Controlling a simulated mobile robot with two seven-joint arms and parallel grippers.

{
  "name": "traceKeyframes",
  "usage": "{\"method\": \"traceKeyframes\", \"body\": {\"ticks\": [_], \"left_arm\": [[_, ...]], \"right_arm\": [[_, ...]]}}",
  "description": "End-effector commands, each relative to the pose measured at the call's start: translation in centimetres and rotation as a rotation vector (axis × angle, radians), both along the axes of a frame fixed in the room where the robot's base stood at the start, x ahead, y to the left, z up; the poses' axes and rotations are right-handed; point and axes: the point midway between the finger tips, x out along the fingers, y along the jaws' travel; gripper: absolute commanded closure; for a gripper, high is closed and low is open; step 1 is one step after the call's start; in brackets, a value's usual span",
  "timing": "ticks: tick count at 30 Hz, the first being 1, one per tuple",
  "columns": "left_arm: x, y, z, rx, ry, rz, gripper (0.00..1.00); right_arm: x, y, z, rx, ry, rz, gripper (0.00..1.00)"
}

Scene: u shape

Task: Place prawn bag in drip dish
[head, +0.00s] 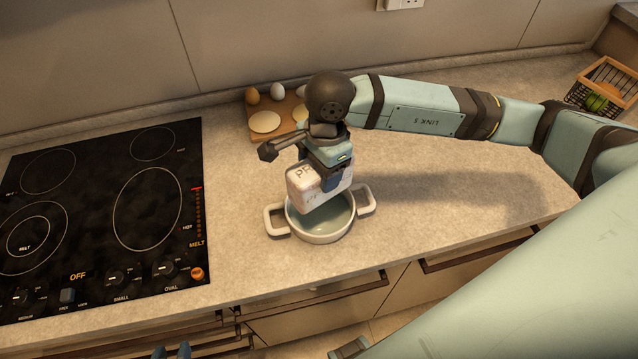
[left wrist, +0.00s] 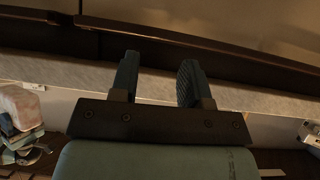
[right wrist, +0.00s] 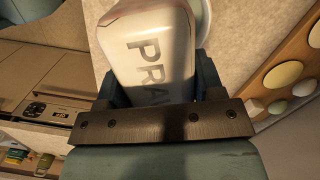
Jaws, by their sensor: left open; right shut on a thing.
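The prawn bag (head: 303,183) is a pale pack with dark lettering. My right gripper (head: 336,178) is shut on it and holds it over the drip dish (head: 333,233), a round white dish with two side handles and a greenish inside. The bag hides part of the dish's far side; I cannot tell whether they touch. The bag (right wrist: 150,50) fills the space between the fingers in the right wrist view, with a sliver of the dish (right wrist: 203,22) behind it. My left gripper (left wrist: 158,82) is open and empty, low in front of the counter; its tips (head: 172,351) show at the head view's bottom edge.
A black hob (head: 100,215) lies left of the dish. A wooden board (head: 262,107) with eggs and pale rounds stands behind it. A wire basket (head: 606,88) is at the far right. The counter (head: 450,205) right of the dish is clear. Drawer handles (head: 480,250) line the front.

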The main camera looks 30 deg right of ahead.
Motion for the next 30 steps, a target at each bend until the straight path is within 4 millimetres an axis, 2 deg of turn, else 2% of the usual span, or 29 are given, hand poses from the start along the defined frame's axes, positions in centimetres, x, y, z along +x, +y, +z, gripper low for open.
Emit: {"method": "traceKeyframes", "body": {"ticks": [3,8,16,30], "left_arm": [[0.1,0.1,0.4,0.001,-0.002,0.001,0.57],[0.2,0.1,0.5,0.001,-0.003,0.001,0.57],[0.2,0.1,1.0,0.001,-0.002,0.001,0.57],[0.1,0.1,0.2,0.001,-0.002,0.002,0.57]], "right_arm": [[0.0,0.0,-1.4,0.001,0.000,0.000,0.73],[0.0,0.0,-2.3,0.000,0.000,0.000,0.73],[0.0,0.0,-5.9,-0.001,0.001,0.000,0.73],[0.0,0.0,-6.8,0.000,-0.002,0.001,0.73]]}}
